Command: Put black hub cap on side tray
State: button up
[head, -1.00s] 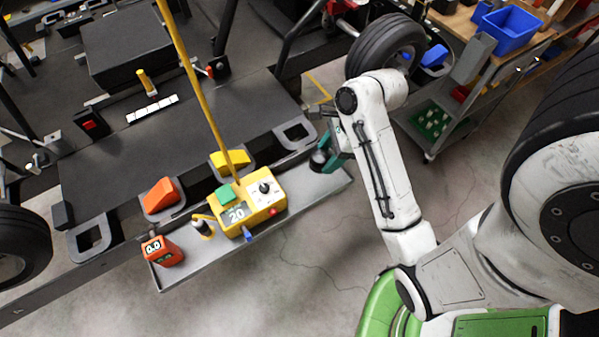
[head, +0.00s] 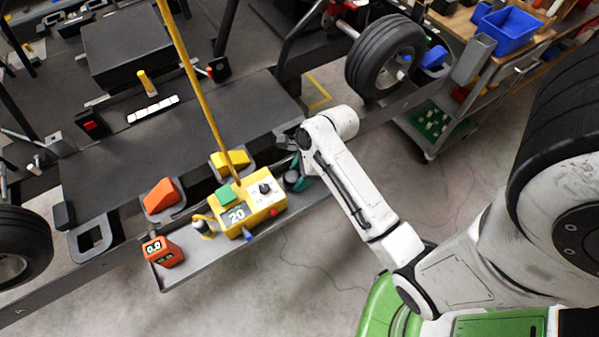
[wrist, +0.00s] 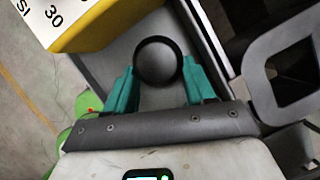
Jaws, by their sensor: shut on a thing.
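The black hub cap (wrist: 158,62) is a dark round piece between the two teal fingers of my gripper (wrist: 160,88), which is shut on it. In the head view the hub cap (head: 291,178) shows small and dark at the end of my arm, partly hidden by my gripper (head: 298,174). It is over the right part of the grey side tray (head: 200,259), just right of the yellow box. The tray surface also shows around it in the wrist view (wrist: 118,36). I cannot tell whether the hub cap touches the tray.
A yellow box with a dial and a "20" display (head: 240,212) stands on the tray, with an orange device (head: 163,252) at its left end. A yellow pole (head: 192,85) rises behind. The kart frame has an empty square holder (head: 92,238). A tool cart (head: 430,122) stands at right.

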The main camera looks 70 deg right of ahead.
jog(key=o, duration=0.8)
jog(key=v, duration=1.2)
jog(key=s+a+f+n+g+h, duration=0.1)
jog(key=a+n, duration=0.3)
jog(key=n, duration=0.5)
jog(key=s+a+f+n+g+h, duration=0.1)
jog(key=a+n, duration=0.4)
jog(key=n, duration=0.5)
jog(key=s+a+f+n+h, duration=0.1)
jog(key=a+f+n, duration=0.3)
jog(key=n, duration=0.5)
jog(key=shift+s+a+n+g, duration=0.2)
jog(key=shift+s+n+g, duration=0.15)
jog(key=shift+s, duration=0.35)
